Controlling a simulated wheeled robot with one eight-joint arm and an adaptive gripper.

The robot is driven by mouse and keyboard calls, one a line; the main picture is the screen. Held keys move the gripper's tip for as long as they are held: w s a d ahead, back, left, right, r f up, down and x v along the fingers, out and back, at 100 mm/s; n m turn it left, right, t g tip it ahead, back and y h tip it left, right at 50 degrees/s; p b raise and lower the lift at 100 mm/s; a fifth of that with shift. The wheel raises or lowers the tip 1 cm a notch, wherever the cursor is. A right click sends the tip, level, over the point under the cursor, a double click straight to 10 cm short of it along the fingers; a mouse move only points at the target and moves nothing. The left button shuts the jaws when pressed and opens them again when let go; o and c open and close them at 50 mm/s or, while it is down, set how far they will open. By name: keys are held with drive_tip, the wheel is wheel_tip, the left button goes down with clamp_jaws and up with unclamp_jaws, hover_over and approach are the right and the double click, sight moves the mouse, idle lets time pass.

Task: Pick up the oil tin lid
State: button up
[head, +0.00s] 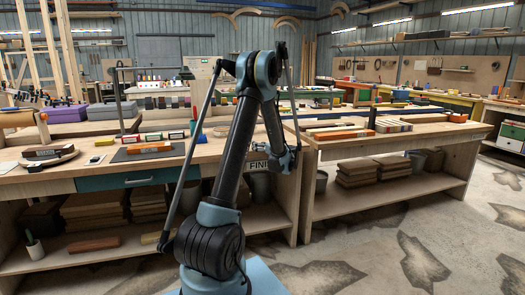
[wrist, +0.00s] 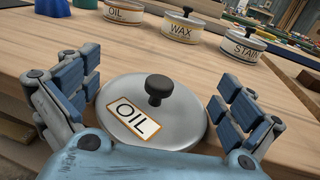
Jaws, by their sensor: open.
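The oil tin lid (wrist: 185,120) is a round grey metal disc with a black knob and an "OIL" label. It lies flat near the bench's front edge in the wrist view, knob up. My gripper (wrist: 158,98) is open, one blue finger on each side of the lid, with nothing held. Whether the fingers touch the rim I cannot tell. In the head view my gripper (head: 286,160) is small beside the bench front, and I cannot make out the lid there. An "OIL" tin (wrist: 124,17) stands behind the lid, its top cut off by the frame.
A "WAX" tin (wrist: 182,28) and a "STAIN" tin (wrist: 243,45), both with black-knobbed lids, stand to the right of the oil tin. Bare wood (wrist: 110,50) lies between the lid and the tins.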

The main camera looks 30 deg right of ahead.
drive_tip(key=c, duration=0.6)
drive_tip(key=shift+c, duration=0.2)
